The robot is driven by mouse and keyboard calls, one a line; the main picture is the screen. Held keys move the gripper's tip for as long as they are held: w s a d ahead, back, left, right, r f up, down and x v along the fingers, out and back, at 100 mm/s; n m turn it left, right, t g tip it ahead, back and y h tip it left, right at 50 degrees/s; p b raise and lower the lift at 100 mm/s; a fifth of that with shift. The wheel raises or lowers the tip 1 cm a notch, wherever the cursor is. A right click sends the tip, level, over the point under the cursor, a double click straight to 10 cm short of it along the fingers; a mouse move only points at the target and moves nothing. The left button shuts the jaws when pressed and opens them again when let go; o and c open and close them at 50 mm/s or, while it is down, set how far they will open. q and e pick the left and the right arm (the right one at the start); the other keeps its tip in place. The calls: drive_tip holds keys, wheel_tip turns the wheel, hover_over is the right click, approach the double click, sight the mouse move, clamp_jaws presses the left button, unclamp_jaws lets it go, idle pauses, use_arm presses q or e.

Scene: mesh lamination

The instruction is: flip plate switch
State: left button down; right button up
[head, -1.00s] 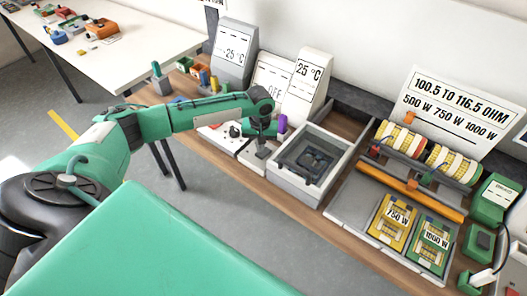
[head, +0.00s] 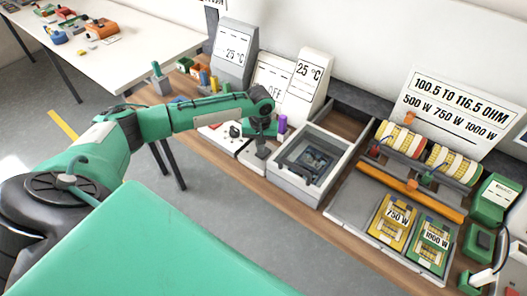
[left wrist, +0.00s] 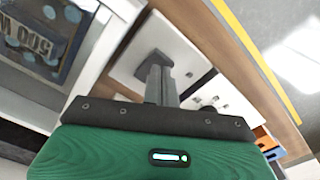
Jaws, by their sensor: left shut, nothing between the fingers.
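My left gripper (head: 261,150) is shut and empty, pointing down over the white switch panel (head: 250,158) left of the grey box. In the left wrist view its dark fingers (left wrist: 157,62) are together above the white panel (left wrist: 192,64). Whether the fingertips touch the panel or a switch cannot be told; they hide that spot. A small dark knob (head: 234,130) sits on the panel left of the gripper. The small display (head: 275,88) behind reads OFF. My right gripper is not in view.
The open grey box (head: 337,176) stands just right of the gripper, with a dark framed plate inside. Tall displays (head: 304,88) reading 25 °C stand behind. Yellow (head: 393,222) and green (head: 430,240) cards lie in a tray at right. A purple cylinder (head: 282,124) is close to the gripper.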

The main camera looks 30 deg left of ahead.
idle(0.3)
use_arm(q)
drive_tip(key=shift+f, duration=0.45)
drive_tip(key=shift+f, duration=0.55)
idle(0.4)
drive_tip(key=shift+r, duration=0.1)
wheel_tip(320, 180, up, 7)
drive_tip(key=p, duration=0.8)
idle(0.3)
